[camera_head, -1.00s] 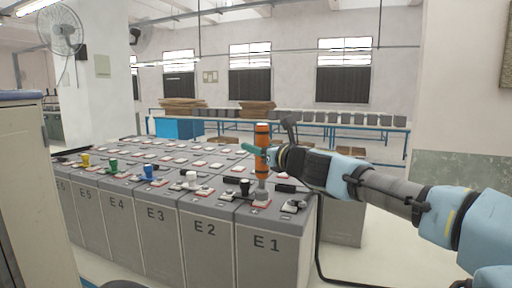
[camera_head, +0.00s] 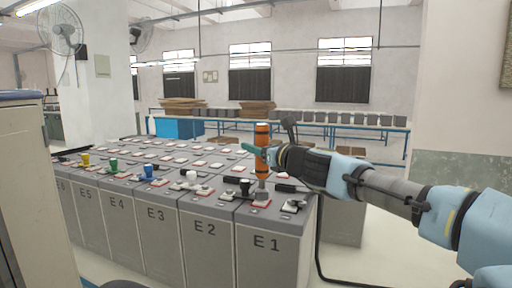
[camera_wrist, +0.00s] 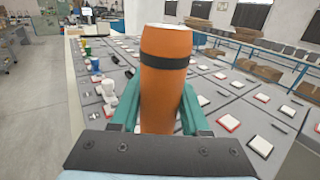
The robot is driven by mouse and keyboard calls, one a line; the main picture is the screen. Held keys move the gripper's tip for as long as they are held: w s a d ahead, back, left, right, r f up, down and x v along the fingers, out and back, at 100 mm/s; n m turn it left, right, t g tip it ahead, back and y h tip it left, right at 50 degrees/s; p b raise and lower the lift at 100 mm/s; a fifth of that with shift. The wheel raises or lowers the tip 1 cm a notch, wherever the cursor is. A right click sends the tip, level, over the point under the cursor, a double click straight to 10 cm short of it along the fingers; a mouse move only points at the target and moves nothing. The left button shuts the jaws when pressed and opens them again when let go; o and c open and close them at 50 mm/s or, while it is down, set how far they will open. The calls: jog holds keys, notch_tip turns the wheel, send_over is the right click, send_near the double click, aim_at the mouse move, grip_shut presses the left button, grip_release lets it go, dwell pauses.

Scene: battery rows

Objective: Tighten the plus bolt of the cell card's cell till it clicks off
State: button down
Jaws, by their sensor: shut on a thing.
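My gripper (camera_head: 256,150) is shut on an orange tool (camera_head: 262,135) with a black band, held upright over the cell marked E1 (camera_head: 265,242). No cell card can be made out.
Cells E2 (camera_head: 205,229) and E3 (camera_head: 156,214) stand in a row to the left, with white, blue, green and yellow caps on top. A grey cabinet (camera_head: 22,190) is at the left edge. Open floor (camera_head: 385,250) lies to the right.

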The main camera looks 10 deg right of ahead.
aim_at(256, 128)
jog(key=shift+r, duration=2.5)
